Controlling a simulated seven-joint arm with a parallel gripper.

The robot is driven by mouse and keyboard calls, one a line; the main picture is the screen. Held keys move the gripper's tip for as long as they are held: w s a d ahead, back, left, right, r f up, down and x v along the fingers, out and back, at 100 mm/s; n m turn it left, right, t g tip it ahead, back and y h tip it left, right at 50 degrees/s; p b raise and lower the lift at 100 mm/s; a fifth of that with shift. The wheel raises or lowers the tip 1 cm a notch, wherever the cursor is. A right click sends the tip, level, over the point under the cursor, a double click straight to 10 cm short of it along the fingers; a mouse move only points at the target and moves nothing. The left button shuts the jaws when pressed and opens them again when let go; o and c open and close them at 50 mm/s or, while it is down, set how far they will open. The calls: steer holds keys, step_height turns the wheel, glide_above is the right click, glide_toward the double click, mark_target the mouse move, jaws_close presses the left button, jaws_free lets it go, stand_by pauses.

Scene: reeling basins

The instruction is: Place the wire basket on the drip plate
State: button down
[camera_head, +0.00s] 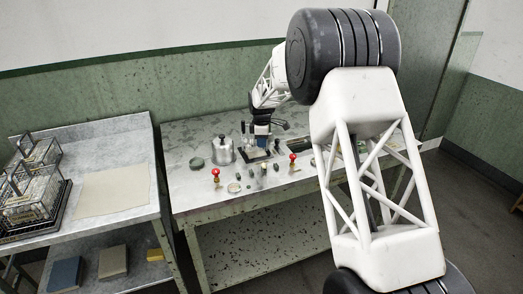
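Two wire baskets with raised handles, a nearer wire basket (28,203) and a farther one (42,153), stand at the left edge of the left bench. A dark flat tray (62,198) shows under the nearer one. A flat beige sheet (112,190) lies bare to their right; I cannot tell whether this or the dark tray is the drip plate. My gripper (258,143) points down low over the middle bench, well to the right of the baskets. Its fingers are small and blend with dark items there, so I cannot tell if it holds anything.
A grey lidded pot (222,150) stands left of my gripper. Two red-knobbed valves (216,173) (292,158) rise near the middle bench's front, with several small dark pieces between them. A gap separates the benches. A blue block (66,273) sits on the lower left shelf.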

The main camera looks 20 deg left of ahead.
mark_target(262, 149)
steer(key=shift+f, duration=1.85)
steer(key=shift+f, duration=0.1)
steer(key=c, duration=1.4)
jaws_free()
steer(key=shift+o, duration=0.2)
step_height(262, 149, up, 12)
steer(key=shift+r, duration=0.1)
